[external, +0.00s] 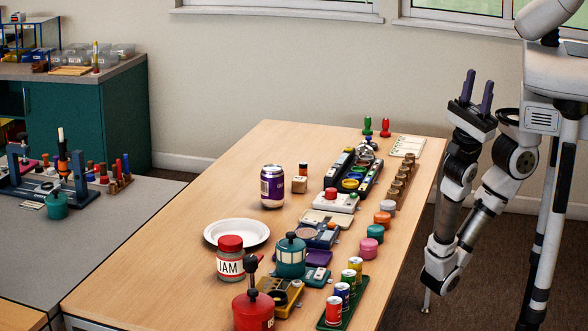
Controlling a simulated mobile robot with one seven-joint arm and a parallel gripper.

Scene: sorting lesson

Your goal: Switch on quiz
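My gripper (478,84) is at the right, beyond the table's right edge. Its two dark fingers point up and stand apart, with nothing between them. No label reading "quiz" can be made out. A long dark device (353,175) with coloured round buttons lies toward the far end of the table, and may be the quiz unit. A pale unit with a red button (335,200) lies just in front of it. A blue-grey unit (317,234) lies nearer. Their switches are too small to read. My gripper is apart from all of these.
The wooden table (210,190) is bare on its left side. A purple can (272,186), white plate (237,233), jam jar (230,258), teal pot (290,256), red pot (253,309) and green tray of small cans (342,308) crowd the rest. Round pieces (376,232) line the right edge.

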